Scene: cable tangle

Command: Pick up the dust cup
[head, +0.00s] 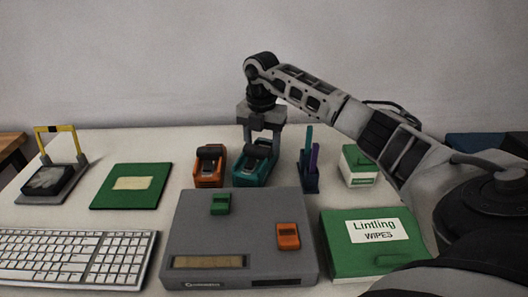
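Nothing in view is plainly marked as the dust cup. A teal unit (251,174) with a dark top stands at the back middle of the table. Beside it on the left is a similar orange unit (208,178) with a dark raised handle. My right gripper (262,138) points down over the teal unit, its two fingers apart on either side of the unit's upper part. I cannot tell whether the fingers touch it. The gripper partly hides the teal unit's top, and the unit appears to rest on the table. My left gripper is not in view.
A grey console (190,230) with small green and orange blocks stands in front. A green wipes box (350,262), a pen holder (310,184) and a green-white box (360,172) are right. A keyboard (70,258), green pad (110,197) and yellow-framed stand (45,188) are left.

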